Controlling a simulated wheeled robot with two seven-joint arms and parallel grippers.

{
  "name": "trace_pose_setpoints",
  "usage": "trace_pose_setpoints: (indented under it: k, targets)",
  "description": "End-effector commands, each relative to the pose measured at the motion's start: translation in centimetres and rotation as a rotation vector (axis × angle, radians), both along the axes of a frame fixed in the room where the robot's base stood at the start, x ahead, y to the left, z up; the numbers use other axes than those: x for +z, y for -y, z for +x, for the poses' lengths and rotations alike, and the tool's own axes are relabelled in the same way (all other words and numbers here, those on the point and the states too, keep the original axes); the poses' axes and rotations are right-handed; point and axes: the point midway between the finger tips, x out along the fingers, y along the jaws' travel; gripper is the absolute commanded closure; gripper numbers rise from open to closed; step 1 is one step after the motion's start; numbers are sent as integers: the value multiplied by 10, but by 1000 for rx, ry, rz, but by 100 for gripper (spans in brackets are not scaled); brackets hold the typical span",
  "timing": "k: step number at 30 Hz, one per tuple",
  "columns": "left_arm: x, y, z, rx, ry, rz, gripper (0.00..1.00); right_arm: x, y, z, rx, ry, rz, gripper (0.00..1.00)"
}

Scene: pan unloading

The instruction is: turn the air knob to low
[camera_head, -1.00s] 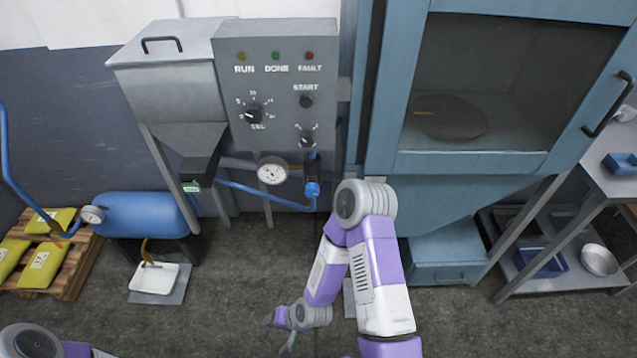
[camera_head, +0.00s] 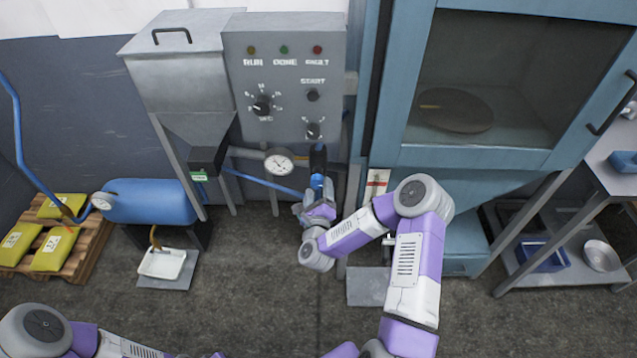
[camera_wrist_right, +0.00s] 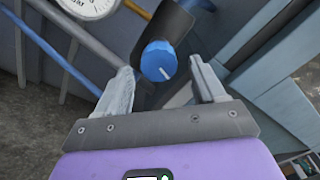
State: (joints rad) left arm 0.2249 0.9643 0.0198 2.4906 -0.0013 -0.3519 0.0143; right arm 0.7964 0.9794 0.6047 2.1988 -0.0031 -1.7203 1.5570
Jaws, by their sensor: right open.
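The air knob (camera_head: 317,181) is a blue round knob on a black regulator body below the control panel. In the right wrist view the blue knob (camera_wrist_right: 155,58) shows its face, with a white mark pointing down and to the right. My right gripper (camera_head: 318,203) is just below and in front of the knob. In the right wrist view the open right gripper (camera_wrist_right: 160,78) has one finger on each side of the knob, with gaps showing. I cannot tell how deep the knob sits between the fingertips. My left arm shows at the lower left, but its gripper is out of view.
A pressure gauge (camera_head: 279,162) and a blue hose (camera_head: 262,181) are left of the regulator. The grey control panel (camera_head: 290,75) is above it. A blue cabinet (camera_head: 480,157) stands close on the right. A blue tank (camera_head: 150,202) is at the left.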

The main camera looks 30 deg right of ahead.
Motion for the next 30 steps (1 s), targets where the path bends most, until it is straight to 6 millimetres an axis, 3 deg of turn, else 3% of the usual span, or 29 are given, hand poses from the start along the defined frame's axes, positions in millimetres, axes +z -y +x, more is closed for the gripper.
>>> trace_pose_setpoints:
  k: [7,17,28,30]
  targets:
    - [-2,0,0,0,0,0,57,0,16,27,1,-1,0,31]
    - [-2,0,0,0,0,0,57,0,19,31,2,-3,-1,31]
    - [-2,0,0,0,0,0,57,0,19,31,2,-3,-1,84]
    - [-2,0,0,0,0,0,57,0,19,31,2,-4,-2,84]
